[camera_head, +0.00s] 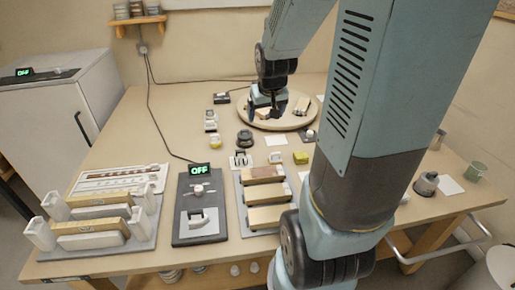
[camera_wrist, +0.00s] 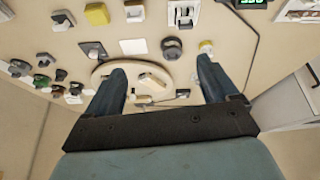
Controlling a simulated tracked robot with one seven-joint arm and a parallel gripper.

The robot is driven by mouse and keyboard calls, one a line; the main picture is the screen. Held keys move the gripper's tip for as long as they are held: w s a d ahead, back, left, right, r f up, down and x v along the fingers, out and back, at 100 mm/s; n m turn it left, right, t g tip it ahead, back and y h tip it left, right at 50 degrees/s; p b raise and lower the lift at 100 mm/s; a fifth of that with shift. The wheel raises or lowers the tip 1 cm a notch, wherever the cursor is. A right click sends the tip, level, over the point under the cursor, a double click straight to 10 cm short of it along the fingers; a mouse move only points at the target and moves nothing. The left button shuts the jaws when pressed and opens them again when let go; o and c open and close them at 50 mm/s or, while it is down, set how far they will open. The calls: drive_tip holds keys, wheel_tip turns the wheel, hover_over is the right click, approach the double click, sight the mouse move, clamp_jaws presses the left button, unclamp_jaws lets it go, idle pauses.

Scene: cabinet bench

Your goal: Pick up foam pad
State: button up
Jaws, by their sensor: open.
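No thing is clearly marked as the foam pad. A small yellow block (camera_head: 301,157) lies on the bench right of centre and may be it; a yellow block also shows at the top of the wrist view (camera_wrist: 97,13). Small pale tan blocks, one at the right (camera_head: 301,106), lie on the round wooden board (camera_head: 283,123) at the back. My gripper (camera_head: 266,103) is over the left part of this board. In the wrist view my gripper (camera_wrist: 161,66) has its fingers wide apart, with the board and blocks beyond them and nothing held.
A grey switch panel reading OFF (camera_head: 187,233) stands at the front, with block racks (camera_head: 88,222) to its left and a tray of long blocks (camera_head: 243,214) to its right. Dark cables run across the back. The left middle of the bench (camera_head: 135,130) is clear.

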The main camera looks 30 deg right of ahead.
drive_tip(key=m, duration=0.1)
approach(276, 153)
drive_tip(key=shift+g, duration=0.3)
drive_tip(key=x, duration=0.7)
drive_tip(key=shift+w+a, duration=0.3)
drive_tip(key=shift+a, duration=0.1)
drive_tip(key=shift+d+x, duration=0.2)
drive_tip(key=shift+x, duration=1.15)
drive_tip(key=shift+d+x, duration=0.2)
drive_tip(key=shift+x, duration=1.1)
drive_tip(key=shift+w+r, duration=0.1)
drive_tip(key=shift+c, duration=0.3)
